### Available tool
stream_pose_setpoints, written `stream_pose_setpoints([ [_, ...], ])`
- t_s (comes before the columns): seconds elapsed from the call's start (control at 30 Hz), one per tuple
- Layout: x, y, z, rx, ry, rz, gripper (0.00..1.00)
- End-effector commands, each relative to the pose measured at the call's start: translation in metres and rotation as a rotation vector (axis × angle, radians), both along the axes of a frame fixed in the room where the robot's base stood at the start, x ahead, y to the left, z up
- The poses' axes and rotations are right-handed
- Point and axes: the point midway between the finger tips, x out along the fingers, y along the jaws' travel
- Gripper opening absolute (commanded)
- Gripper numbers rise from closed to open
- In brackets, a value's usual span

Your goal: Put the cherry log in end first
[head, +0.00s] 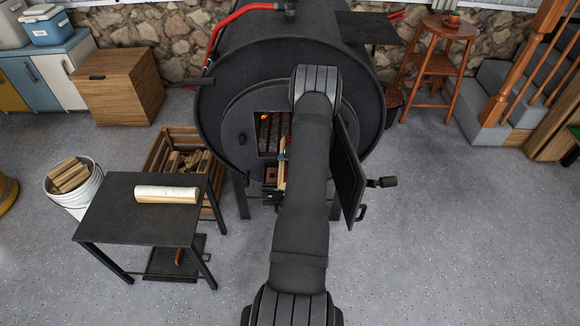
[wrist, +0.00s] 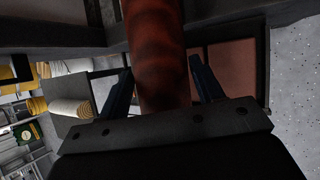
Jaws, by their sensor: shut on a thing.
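The cherry log (wrist: 155,45), with dark reddish-brown bark, stands between the two dark blue fingers of my gripper (wrist: 160,68) in the wrist view. My gripper is shut on it, and the log points up the picture, away from the palm. The black barrel stove (head: 230,75) has its door (head: 346,175) swung open to the right. In the head view my arm covers the opening's right side and most of the gripper and log. I cannot tell whether the log's far end is inside.
A black side table (head: 115,225) at the left bears a white-barked log (head: 167,194). Behind it are a wooden crate (head: 158,160) of split wood and a white bucket (head: 78,196) of logs. A wooden stool (head: 437,65) stands behind right. The floor at right is clear.

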Motion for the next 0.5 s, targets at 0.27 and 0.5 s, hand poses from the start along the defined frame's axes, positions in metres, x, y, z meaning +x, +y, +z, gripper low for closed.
stream_pose_setpoints([
  [0.27, 0.036, 0.0, 0.0, 0.0, -0.003, 0.001, 0.0],
  [0.5, 0.066, 0.0, 0.0, 0.0, -0.003, 0.002, 0.0],
])
